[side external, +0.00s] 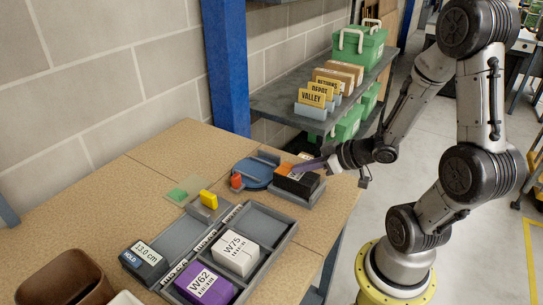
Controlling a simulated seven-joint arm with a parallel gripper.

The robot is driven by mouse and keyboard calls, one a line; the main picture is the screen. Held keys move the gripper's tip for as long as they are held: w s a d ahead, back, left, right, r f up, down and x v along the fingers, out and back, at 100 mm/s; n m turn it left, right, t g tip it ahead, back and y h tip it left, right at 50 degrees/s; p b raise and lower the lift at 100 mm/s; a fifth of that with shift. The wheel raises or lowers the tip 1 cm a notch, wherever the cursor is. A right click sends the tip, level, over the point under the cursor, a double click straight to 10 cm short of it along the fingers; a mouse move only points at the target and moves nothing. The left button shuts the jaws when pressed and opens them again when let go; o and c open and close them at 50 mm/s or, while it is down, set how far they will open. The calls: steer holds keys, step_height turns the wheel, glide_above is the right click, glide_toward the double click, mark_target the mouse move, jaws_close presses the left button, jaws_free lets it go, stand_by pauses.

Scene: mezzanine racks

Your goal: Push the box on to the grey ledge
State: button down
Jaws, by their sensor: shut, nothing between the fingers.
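A dark box (296,188) with an orange and white top sits at the right part of the wooden table. It rests on or against a grey ledge-like holder (318,192), whose edge shows on its right. My gripper (308,165) reaches in from the right. Its fingers are shut and lie at the top right of the dark box. I cannot tell whether they touch it. A white box (238,254) marked W75 and a purple box (204,284) marked W62 sit in a grey divided tray (285,237) nearer the front.
A brown bin (65,278) is front left. A grey shelf (275,98) with signs stands behind.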

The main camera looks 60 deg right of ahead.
steer(key=shift+s+r, duration=0.15)
steer(key=shift+r, duration=0.25)
steer(key=shift+s+r, duration=0.15)
steer(key=v, duration=0.4)
steer(key=shift+s, duration=0.35)
steer(key=w+a+r+t+h, duration=0.1)
steer(key=w+a+r+t, duration=0.15)
steer(key=r, duration=0.75)
steer(key=w+a+r+t+h, duration=0.1)
steer(key=w+a+r, duration=0.25)
steer(key=r, duration=0.55)
steer(key=s+a+f+g, duration=0.2)
steer(key=s+f+g, duration=0.2)
steer(key=s, duration=0.3)
steer(key=s+a+f+g+y, duration=0.1)
steer(key=s+a+f+g, duration=0.1)
steer(key=s+f+g, duration=0.3)
steer(key=shift+s+a+f+y, duration=0.3)
steer(key=shift+s+f, duration=0.3)
steer(key=shift+s, duration=0.3)
